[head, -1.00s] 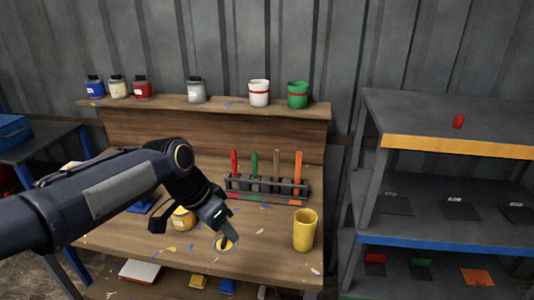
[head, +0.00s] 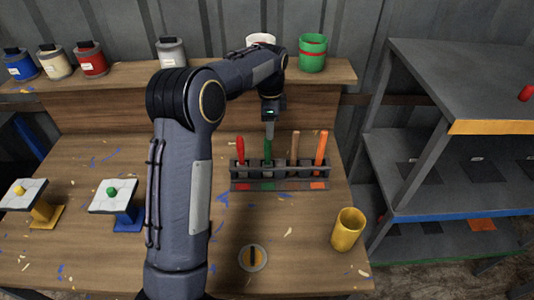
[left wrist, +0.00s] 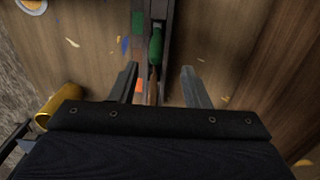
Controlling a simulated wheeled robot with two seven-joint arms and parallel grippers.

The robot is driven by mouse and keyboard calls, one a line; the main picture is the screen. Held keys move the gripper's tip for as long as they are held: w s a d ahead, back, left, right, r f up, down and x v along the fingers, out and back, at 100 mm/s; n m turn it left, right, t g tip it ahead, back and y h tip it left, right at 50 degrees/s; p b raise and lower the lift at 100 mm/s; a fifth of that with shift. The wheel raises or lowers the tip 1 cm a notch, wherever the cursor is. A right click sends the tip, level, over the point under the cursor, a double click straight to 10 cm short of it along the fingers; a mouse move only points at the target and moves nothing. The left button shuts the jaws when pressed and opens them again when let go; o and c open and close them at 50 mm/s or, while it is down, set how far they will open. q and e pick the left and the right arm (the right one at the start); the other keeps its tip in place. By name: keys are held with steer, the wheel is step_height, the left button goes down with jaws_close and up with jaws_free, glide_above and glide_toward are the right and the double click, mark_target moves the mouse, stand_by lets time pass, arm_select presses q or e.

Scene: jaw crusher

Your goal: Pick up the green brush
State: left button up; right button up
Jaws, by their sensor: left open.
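The green brush (head: 268,150) stands upright, handle up, in the dark rack (head: 280,174) on the wooden workbench, between the red brush (head: 240,148) and the brown brush (head: 294,147). My left gripper (head: 269,130) is open and points down at the top of the green handle. In the left wrist view the green handle (left wrist: 155,46) shows just beyond the open fingertips (left wrist: 159,70), near the midline between them. A brown handle (left wrist: 152,86) shows lower, between the fingers. I cannot tell whether a finger touches a brush. My right gripper is not in view.
An orange brush (head: 321,147) stands at the rack's right end. A yellow cup (head: 348,229) stands at the bench's front right. Paint pots, such as the green one (head: 312,53), line the back shelf. A grey shelving unit (head: 470,80) stands to the right.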

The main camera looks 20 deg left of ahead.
arm_select(q)
steer(key=p, duration=0.1)
glide_above(268, 158)
steer(key=f, duration=0.4)
steer(key=w+f, duration=0.1)
steer(key=f, duration=0.1)
steer(key=shift+a, duration=0.25)
steer(key=shift+s, duration=0.1)
jaws_close()
